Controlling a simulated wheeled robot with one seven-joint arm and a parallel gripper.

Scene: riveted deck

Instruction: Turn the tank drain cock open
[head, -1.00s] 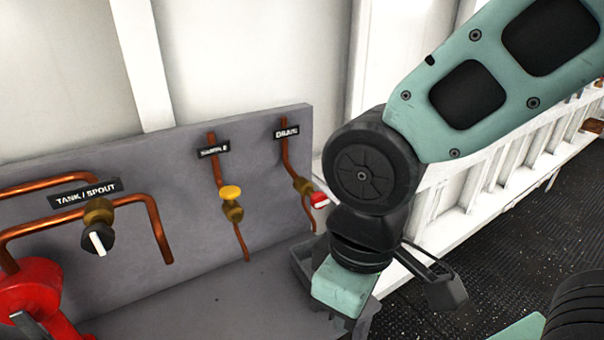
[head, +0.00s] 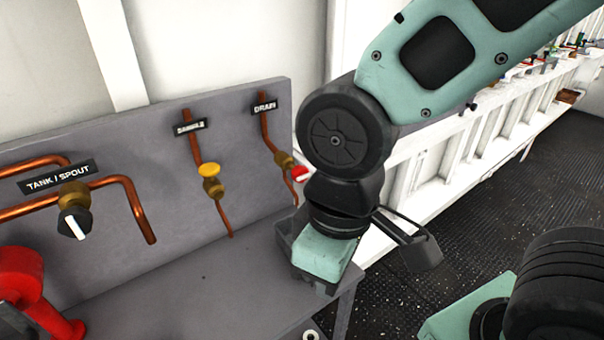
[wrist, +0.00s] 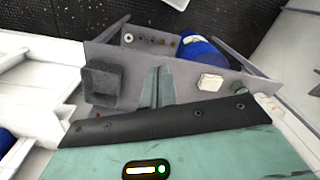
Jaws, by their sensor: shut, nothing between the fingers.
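The tank drain cock, a brass valve (head: 284,159) with a red and white handle (head: 300,174), sits on a copper pipe under the DRAIN label (head: 265,107) at the right end of the grey panel in the head view. My arm's wrist hangs just right of it and in front; the gripper's fingers are hidden there. In the wrist view my gripper (wrist: 155,88) is shut and empty, with the grey bench below it. The cock cannot be made out in the wrist view, and my gripper appears apart from it.
A yellow-handled sample cock (head: 209,178) and the black TANK / SPOUT cock (head: 74,216) stand left on the panel. A red fitting (head: 35,290) is at lower left. The wrist view shows a dark square tray (wrist: 103,84), a white block (wrist: 211,82) and a blue drum (wrist: 202,52).

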